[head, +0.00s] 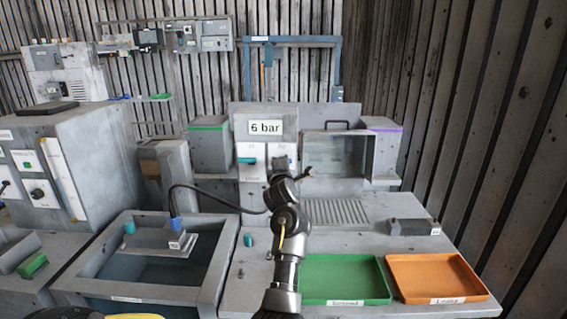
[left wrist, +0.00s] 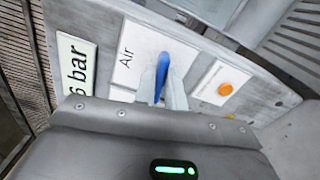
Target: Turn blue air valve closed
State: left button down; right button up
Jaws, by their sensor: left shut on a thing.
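The blue air valve handle (left wrist: 162,78) sits on a white plate marked Air (left wrist: 125,65) in the left wrist view. It stands between the pale fingertips of my left gripper (left wrist: 161,90), which is shut on it. In that view the handle runs roughly up and down the picture. In the head view my left gripper (head: 281,168) is at the right-hand white plate (head: 281,150) below the 6 bar sign (head: 265,127). The gripper and arm hide the blue handle there. My right gripper is not in view.
A plate with an orange button (left wrist: 226,89) is beside the Air plate. A teal handle (head: 247,160) is on the left-hand plate. A clear-fronted box (head: 335,155) stands right of the panel. Green (head: 345,300) and orange (head: 437,297) trays lie in front. A sunken basin (head: 215,285) is at left.

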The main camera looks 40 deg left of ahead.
pick_arm(q)
jog(key=shift+f+m, duration=0.1)
jog(key=shift+m, duration=0.8)
jog(key=shift+p, duration=0.3)
jog(key=c, duration=1.5)
grip_release()
jog(key=shift+o, duration=0.2)
jog(key=shift+d, duration=0.1)
jog(key=b+v, duration=0.2)
jog(key=v, duration=0.8)
jog(key=shift+s+d, duration=0.25)
jog(key=shift+s, duration=0.05)
